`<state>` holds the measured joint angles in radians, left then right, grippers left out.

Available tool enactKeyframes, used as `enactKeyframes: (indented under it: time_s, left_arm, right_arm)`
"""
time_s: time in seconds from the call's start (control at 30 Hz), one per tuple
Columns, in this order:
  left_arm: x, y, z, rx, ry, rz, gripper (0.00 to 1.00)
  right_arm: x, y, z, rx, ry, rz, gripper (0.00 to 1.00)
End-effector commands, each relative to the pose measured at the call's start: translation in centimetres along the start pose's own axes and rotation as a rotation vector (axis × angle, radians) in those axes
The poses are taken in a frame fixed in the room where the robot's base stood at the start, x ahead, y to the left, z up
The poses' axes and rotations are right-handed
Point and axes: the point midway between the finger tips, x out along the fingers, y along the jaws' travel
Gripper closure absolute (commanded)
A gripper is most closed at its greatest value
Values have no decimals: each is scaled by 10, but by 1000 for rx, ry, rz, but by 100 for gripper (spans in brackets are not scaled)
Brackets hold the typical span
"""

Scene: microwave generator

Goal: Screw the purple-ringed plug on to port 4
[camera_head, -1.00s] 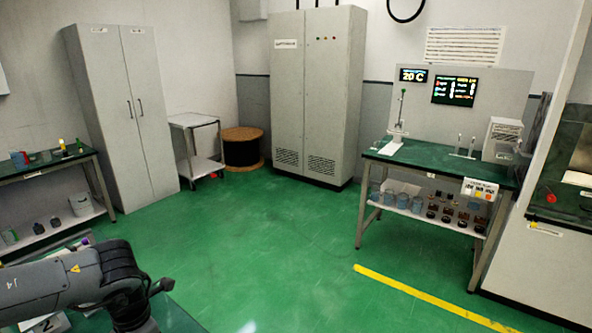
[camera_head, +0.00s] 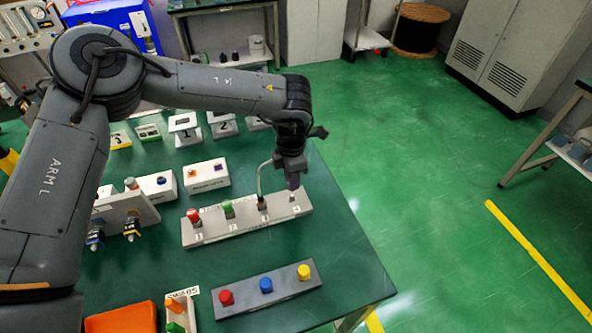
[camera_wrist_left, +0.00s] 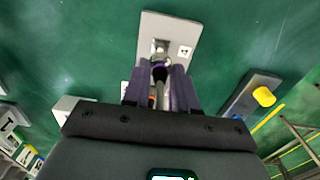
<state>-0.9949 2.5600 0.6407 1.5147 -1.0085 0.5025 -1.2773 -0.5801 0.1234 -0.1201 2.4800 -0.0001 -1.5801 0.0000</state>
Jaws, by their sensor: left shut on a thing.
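The grey port strip (camera_head: 215,232) lies on the green table, with numbered ports and a red, a green and a dark plug along it. Port 4 is at its right end (camera_head: 294,197). My left gripper (camera_head: 293,183) points down right above that end. In the left wrist view its purple fingers are shut on a slim plug (camera_wrist_left: 158,75), which lines up with the port fitting on the strip (camera_wrist_left: 150,22). I cannot tell whether plug and port touch. A pale cable (camera_head: 261,178) loops beside the gripper. My right gripper is out of view.
A dark block (camera_head: 240,302) with red, blue and yellow caps stands nearer, its yellow cap (camera_head: 304,271) near the table's right edge. White boxes (camera_head: 206,176) and numbered stands (camera_head: 185,130) stand behind and left. An orange tray (camera_head: 122,318) is at front left.

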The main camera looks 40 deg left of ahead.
Motion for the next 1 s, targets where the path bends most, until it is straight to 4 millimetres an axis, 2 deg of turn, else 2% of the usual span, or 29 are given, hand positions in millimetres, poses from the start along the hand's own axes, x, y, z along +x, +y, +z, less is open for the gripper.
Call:
enactKeyframes:
  time_s: [0.1, 0.4, 1.0]
  left_arm:
    - [14, 0, 0, -6, 1, 0, 100]
    - [32, 0, 0, -19, 0, -1, 100]
    - [33, 0, 0, -22, 0, 0, 100]
  right_arm:
    - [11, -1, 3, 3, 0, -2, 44]
    - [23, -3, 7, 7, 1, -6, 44]
    - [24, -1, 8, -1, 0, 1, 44]
